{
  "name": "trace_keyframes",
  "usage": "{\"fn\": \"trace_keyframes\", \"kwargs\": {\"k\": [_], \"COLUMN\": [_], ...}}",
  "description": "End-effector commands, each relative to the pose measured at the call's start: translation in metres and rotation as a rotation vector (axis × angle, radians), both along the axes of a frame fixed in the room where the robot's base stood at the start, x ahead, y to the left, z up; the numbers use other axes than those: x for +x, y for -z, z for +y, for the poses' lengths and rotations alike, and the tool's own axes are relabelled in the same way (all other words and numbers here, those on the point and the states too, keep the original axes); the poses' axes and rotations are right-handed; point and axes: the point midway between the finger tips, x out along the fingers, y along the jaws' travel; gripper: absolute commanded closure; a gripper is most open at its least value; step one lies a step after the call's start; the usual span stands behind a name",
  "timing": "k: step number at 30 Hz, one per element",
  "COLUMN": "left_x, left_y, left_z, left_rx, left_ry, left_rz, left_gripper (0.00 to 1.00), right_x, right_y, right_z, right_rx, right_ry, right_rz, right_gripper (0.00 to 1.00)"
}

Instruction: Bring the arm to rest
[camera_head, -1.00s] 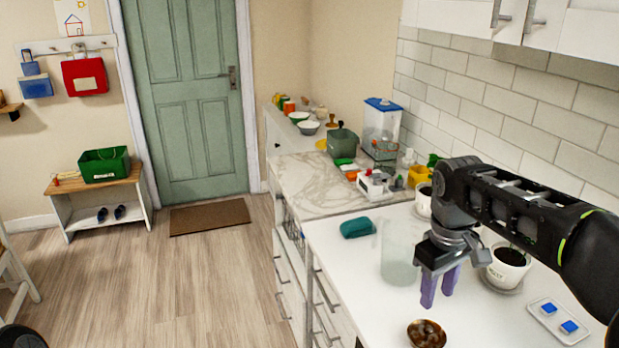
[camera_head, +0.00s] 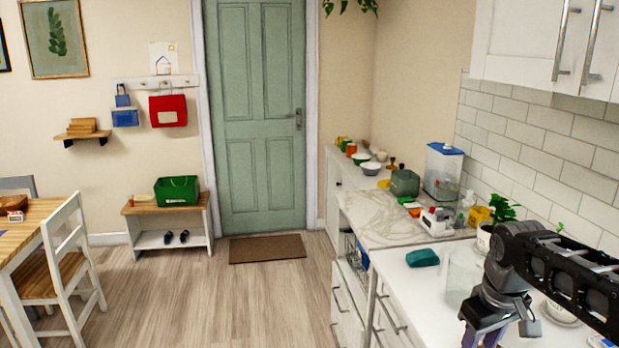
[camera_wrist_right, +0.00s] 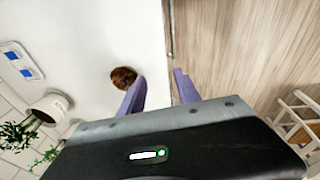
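My right arm (camera_head: 560,265) comes in from the right over the white counter. My right gripper (camera_head: 482,338) points down at the bottom edge of the head view, its purple fingertips cut off there. In the right wrist view the two purple fingers of the gripper (camera_wrist_right: 158,77) stand apart with nothing between them. A brown bowl (camera_wrist_right: 122,74) sits on the counter, partly behind one finger in that view. My left gripper is not in view.
The white counter (camera_head: 405,285) holds a teal block (camera_head: 422,258), a clear container (camera_head: 460,275) and potted plants near the tiled wall. A white tray with blue pieces (camera_wrist_right: 22,62) shows in the wrist view. A chair (camera_head: 65,255) stands left; the wooden floor between is clear.

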Motion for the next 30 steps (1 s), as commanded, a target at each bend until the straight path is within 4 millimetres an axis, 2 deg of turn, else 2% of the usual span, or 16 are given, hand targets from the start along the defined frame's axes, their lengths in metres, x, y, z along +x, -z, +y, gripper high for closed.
{"fn": "trace_keyframes", "kwargs": {"k": [4, 8, 11, 14, 17, 18, 20, 21, 23, 24, 26, 27, 30], "left_x": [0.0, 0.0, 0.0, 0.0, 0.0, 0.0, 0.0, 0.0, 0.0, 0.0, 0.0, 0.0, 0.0], "left_y": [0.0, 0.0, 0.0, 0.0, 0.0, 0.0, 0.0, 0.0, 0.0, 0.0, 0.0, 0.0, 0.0], "left_z": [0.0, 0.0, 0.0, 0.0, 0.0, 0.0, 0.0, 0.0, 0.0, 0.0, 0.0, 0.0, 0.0], "left_rx": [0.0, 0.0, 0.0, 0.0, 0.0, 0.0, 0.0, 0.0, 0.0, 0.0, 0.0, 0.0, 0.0], "left_ry": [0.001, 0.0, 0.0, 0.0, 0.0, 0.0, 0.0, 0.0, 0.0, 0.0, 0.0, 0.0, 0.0], "left_rz": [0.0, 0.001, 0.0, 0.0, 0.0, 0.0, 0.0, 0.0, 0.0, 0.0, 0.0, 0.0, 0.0], "left_gripper": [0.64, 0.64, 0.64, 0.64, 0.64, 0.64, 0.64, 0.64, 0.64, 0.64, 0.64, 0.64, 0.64], "right_x": [0.024, 0.05, 0.068, 0.081, 0.08, 0.074, 0.058, 0.043, 0.015, -0.007, -0.042, -0.066, -0.122], "right_y": [0.007, 0.027, 0.056, 0.099, 0.161, 0.19, 0.23, 0.256, 0.292, 0.314, 0.343, 0.359, 0.387], "right_z": [0.012, 0.033, 0.058, 0.091, 0.133, 0.151, 0.176, 0.191, 0.211, 0.222, 0.237, 0.246, 0.263], "right_rx": [0.032, 0.081, 0.135, 0.206, 0.295, 0.33, 0.376, 0.401, 0.429, 0.441, 0.452, 0.455, 0.456], "right_ry": [0.013, 0.023, 0.034, 0.057, 0.103, 0.128, 0.172, 0.2, 0.244, 0.27, 0.302, 0.319, 0.334], "right_rz": [-0.105, -0.193, -0.247, -0.289, -0.305, -0.3, -0.287, -0.271, -0.235, -0.206, -0.153, -0.113, -0.006], "right_gripper": [0.61, 0.61, 0.61, 0.61, 0.61, 0.61, 0.61, 0.61, 0.61, 0.61, 0.61, 0.61, 0.61]}}
